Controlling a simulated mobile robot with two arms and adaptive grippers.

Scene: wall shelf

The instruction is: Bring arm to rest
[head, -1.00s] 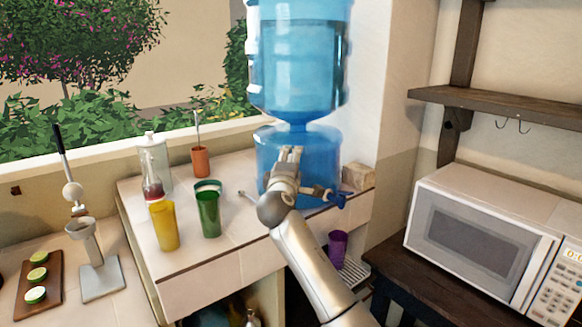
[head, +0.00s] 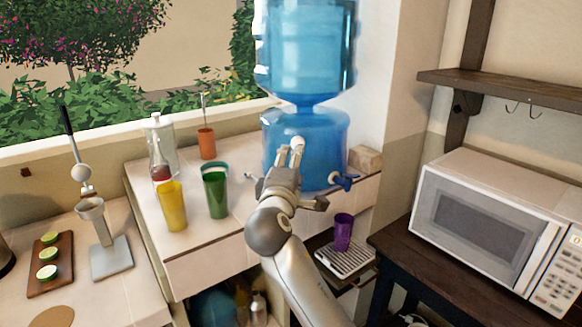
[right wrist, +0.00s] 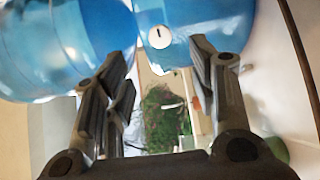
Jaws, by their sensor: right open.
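My right arm comes up from the bottom of the head view. Its gripper (head: 300,170) is in front of the lower part of the blue water dispenser (head: 282,132), left of the blue tap (head: 342,180). In the right wrist view the fingers (right wrist: 160,75) are spread apart with nothing between them. A purple cup (head: 343,232) stands on the drip tray (head: 345,262) below the tap, apart from the gripper. My left gripper is not in view.
A yellow cup (head: 172,208), a green cup (head: 215,193), a glass bottle (head: 161,150) and an orange pot (head: 206,143) stand on the tiled counter left of my arm. A microwave (head: 485,225) is at the right, below a wooden shelf (head: 505,84).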

